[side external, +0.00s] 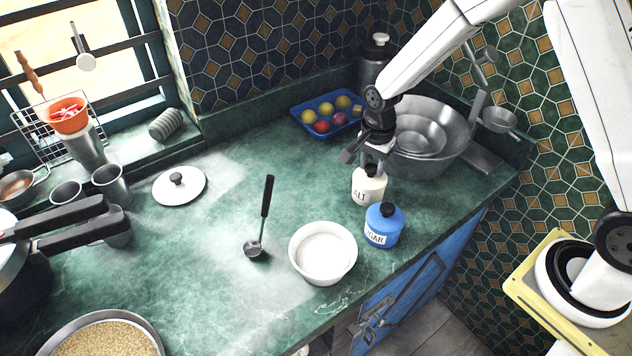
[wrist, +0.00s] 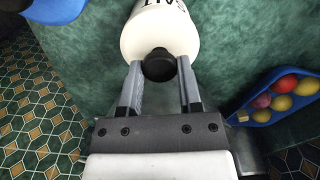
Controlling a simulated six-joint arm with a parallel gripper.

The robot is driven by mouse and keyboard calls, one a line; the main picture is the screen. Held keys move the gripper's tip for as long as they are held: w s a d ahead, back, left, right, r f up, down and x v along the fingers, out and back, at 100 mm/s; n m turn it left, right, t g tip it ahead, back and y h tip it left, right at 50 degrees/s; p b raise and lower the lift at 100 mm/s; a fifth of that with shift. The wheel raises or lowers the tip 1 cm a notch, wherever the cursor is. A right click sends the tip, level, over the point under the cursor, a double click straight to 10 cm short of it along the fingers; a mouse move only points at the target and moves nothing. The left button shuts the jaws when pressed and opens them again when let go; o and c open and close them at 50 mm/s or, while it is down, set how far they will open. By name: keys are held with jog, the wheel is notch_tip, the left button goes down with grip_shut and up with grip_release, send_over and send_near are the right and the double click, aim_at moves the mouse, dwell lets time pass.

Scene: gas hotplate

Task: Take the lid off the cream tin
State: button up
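The cream tin (side external: 368,189) stands upright on the green counter with "SALT" lettering on its side. It also shows at the top of the wrist view (wrist: 160,38). Its lid has a black knob (wrist: 159,65). My gripper (side external: 373,165) is directly above the tin, pointing down. In the wrist view its two grey fingers (wrist: 160,75) stand on either side of the knob, with the tips level with it. I cannot tell whether the fingers press on the knob or leave a small gap. The lid appears seated on the tin.
A blue sugar tin (side external: 382,226) with a dark knob stands close to the cream tin. A blue fruit tray (side external: 297,117) and metal bowls (side external: 455,125) are behind.

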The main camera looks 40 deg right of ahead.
jog(key=shift+r, duration=0.1)
grip_shut()
jog(key=shift+r, duration=0.8)
jog(key=s+r, duration=1.1)
jog(key=s, duration=0.3)
jog(key=shift+d, duration=0.2)
jog(key=shift+r, duration=0.1)
jog(key=shift+a, duration=0.15)
